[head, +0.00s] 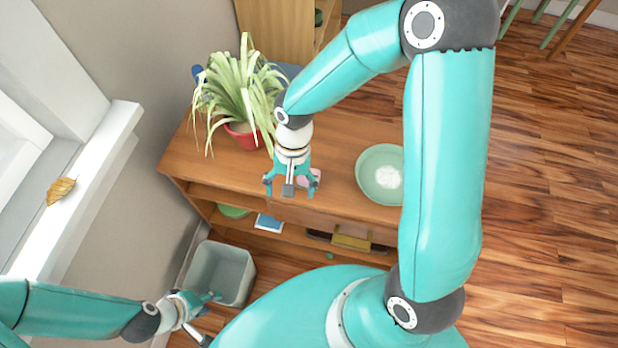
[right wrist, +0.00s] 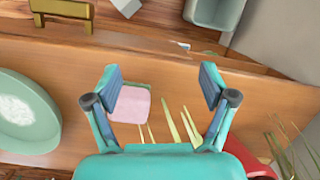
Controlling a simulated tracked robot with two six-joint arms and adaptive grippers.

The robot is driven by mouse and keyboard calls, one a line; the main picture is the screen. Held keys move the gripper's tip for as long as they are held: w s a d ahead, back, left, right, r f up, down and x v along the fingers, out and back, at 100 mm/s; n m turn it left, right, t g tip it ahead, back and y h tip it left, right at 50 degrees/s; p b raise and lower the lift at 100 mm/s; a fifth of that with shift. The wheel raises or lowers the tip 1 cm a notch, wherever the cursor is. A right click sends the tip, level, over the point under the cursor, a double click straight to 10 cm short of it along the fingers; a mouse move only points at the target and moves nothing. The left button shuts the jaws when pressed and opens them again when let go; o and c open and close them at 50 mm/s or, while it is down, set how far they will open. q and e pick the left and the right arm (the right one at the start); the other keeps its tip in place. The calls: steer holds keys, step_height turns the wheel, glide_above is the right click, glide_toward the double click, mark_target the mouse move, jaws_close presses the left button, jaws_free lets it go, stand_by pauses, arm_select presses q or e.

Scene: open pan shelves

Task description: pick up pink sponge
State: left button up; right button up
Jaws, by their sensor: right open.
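The pink sponge (right wrist: 131,106) lies on the wooden shelf top in the right wrist view, close to the left finger. In the head view it shows only partly behind my right gripper (head: 291,187). My right gripper is open and empty above the shelf top; in the right wrist view (right wrist: 161,88) its fingers are wide apart, with the sponge seen between them and partly overlapped by the left finger. I cannot tell the exact height. My left gripper (head: 206,317) is open and empty near the grey bin, far from the sponge.
A green bowl (head: 368,172) with white contents stands right of the sponge on the shelf (head: 335,200). A spiky plant in a red pot (head: 243,136) stands to the left. Its leaves reach towards the right gripper. A grey bin (head: 237,268) is on the floor before the shelf.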

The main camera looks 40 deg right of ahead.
steer(key=w+d+r+m+t+h+b, duration=0.1)
steer(key=d+r, duration=0.2)
steer(key=r, duration=0.4)
steer(key=w+d+r+m+t+h, duration=0.1)
steer(key=d+r+m, duration=0.15)
steer(key=r, duration=0.35)
steer(key=b, duration=0.1)
glide_above(303, 183)
steer(key=d, duration=0.2)
steer(key=shift+n, duration=0.25)
steer(key=f, duration=1)
steer(key=shift+w+f, duration=0.1)
steer(key=shift+w, duration=0.25)
steer(key=shift+f, duration=2.7)
steer(key=c, duration=1.1)
steer(key=shift+c, duration=0.2)
steer(key=shift+r, duration=0.1)
